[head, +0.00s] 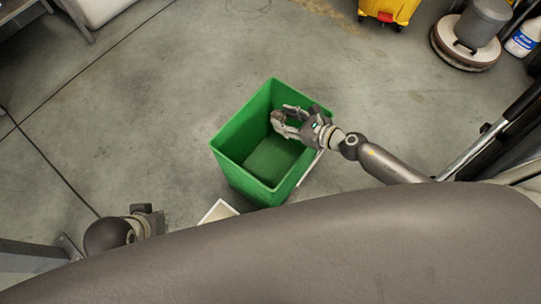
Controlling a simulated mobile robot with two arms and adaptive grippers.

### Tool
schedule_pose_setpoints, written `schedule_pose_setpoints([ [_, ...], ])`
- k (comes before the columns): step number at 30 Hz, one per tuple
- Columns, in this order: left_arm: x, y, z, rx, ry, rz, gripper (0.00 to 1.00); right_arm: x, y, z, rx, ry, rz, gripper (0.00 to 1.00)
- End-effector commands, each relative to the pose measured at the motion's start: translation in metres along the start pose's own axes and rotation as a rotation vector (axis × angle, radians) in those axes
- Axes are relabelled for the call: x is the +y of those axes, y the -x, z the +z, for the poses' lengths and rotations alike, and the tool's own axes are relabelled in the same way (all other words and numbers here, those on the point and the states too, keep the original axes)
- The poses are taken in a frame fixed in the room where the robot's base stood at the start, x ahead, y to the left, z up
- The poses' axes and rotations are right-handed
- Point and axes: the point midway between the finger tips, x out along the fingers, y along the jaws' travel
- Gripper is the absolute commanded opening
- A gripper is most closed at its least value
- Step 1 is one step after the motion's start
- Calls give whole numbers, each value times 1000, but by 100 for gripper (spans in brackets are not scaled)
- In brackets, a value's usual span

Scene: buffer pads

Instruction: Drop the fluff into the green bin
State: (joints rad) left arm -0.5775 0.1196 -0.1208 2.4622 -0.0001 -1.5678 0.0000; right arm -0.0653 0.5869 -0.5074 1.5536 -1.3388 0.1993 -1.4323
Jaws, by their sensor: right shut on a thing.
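The green bin (232,129) stands on the concrete floor in the middle of the head view, open at the top. Its inside looks empty. My right gripper (279,118) reaches in from the right, over the bin's opening near its far right side. It is shut on a small grey-brown clump, the fluff (278,116), which shows between its fingertips. I cannot tell how far above the bin's floor the fluff is. My left arm shows at the lower left, but its fingers are hidden.
A white object (217,212) partly shows beside the bin's near side. A yellow bucket (390,10) and a floor machine (467,40) stand at the top right, with a white bottle (524,37) next to the machine. Open floor lies left of the bin.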

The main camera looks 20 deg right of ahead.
Motion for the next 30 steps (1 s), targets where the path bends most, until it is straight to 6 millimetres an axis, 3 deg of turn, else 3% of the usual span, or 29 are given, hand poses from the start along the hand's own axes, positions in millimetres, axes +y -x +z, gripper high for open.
schedule_pose_setpoints([
  [6, 0, 0, 0, 0, 0, 0, 0, 0, 0, 0, 0, 0, 0, 32],
  [7, 0, 0, 0, 0, 0, 0, 0, 0, 0, 0, 0, 0, 0, 46],
  [12, 0, 0, 0, 0, 0, 0, 0, 0, 0, 0, 0, 0, 0, 67],
  [23, 0, 0, -1, 2, 0, 0, 0, 0, 2, 0, 1, 0, 0, 67],
  [30, 0, 0, 0, 1, 0, 0, 0, 1, 33, -2, 4, 1, 1, 67],
])
